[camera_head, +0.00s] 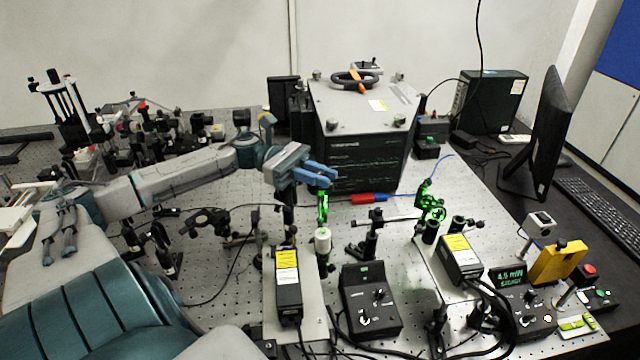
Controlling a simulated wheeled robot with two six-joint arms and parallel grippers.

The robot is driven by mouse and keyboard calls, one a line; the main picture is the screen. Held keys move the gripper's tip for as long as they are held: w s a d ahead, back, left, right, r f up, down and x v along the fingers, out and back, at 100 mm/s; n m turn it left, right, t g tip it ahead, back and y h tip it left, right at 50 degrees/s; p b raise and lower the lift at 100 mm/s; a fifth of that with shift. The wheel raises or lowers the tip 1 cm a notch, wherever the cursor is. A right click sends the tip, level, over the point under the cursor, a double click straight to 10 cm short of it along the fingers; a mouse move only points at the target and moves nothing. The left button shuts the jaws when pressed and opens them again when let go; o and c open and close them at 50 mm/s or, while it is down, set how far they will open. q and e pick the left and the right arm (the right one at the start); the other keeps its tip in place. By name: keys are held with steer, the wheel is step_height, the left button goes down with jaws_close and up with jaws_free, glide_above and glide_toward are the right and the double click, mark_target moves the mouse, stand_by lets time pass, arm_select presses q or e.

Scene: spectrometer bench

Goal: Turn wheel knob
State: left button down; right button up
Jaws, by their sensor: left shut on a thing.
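My left gripper (327,181) reaches in from the left over the middle of the bench. Its blue fingers are shut at the top of a small upright mount lit bright green (323,207), which I take to be the wheel with its knob. The fingers hide the knob itself. The lit mount stands above a white-topped post (323,240). A second green-lit mount (432,203) stands apart to the right. My right gripper is not in view.
A large dark instrument box (365,135) stands behind the gripper. A laser-like module (288,285) and a black control box (370,300) stand in front. A red-and-blue tool (370,197) lies nearby. Optics posts and cables crowd the perforated bench.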

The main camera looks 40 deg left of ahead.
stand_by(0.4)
arm_select(q)
steer(key=c, duration=1.4)
jaws_free()
steer(key=p+v, duration=0.1)
steer(key=v, duration=0.9)
steer(key=shift+s+a, duration=0.1)
steer(key=shift+a, duration=0.25)
steer(key=shift+o, duration=0.3)
